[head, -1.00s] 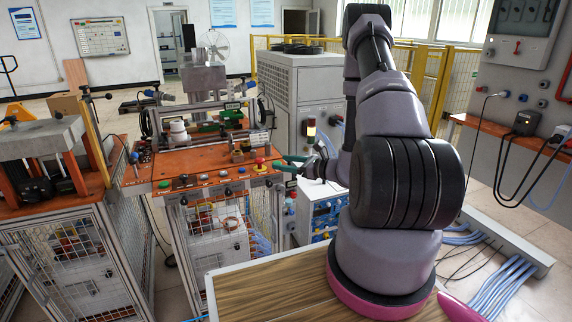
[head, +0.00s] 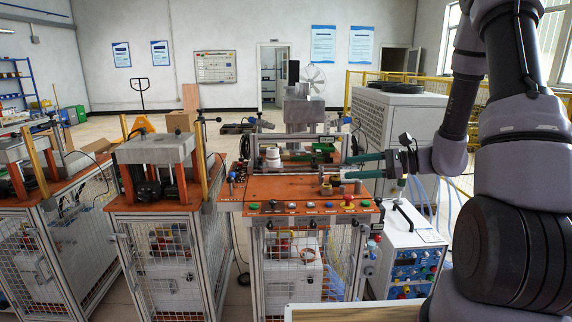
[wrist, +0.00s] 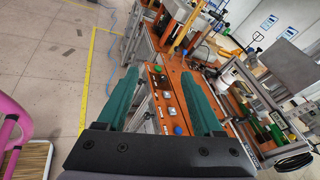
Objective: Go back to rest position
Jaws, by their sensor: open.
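My gripper (head: 345,167) has green fingers that are apart with nothing between them. In the head view it reaches in from the right, with its fingers pointing left over or in front of the right side of the induction heater station's orange worktop (head: 270,187). In the wrist view my gripper (wrist: 159,74) is open, and the worktop with its buttons (wrist: 172,97) shows between and beyond the fingers. I cannot tell the exact height of the fingers over the worktop.
A white cylinder (head: 273,157) and fixtures stand on the worktop. A white-and-blue power unit (head: 405,258) stands below my gripper at the right. A large grey cabinet (head: 395,120) is behind. Another caged press station (head: 160,215) stands at left. Open floor (wrist: 50,60) shows beside the worktop.

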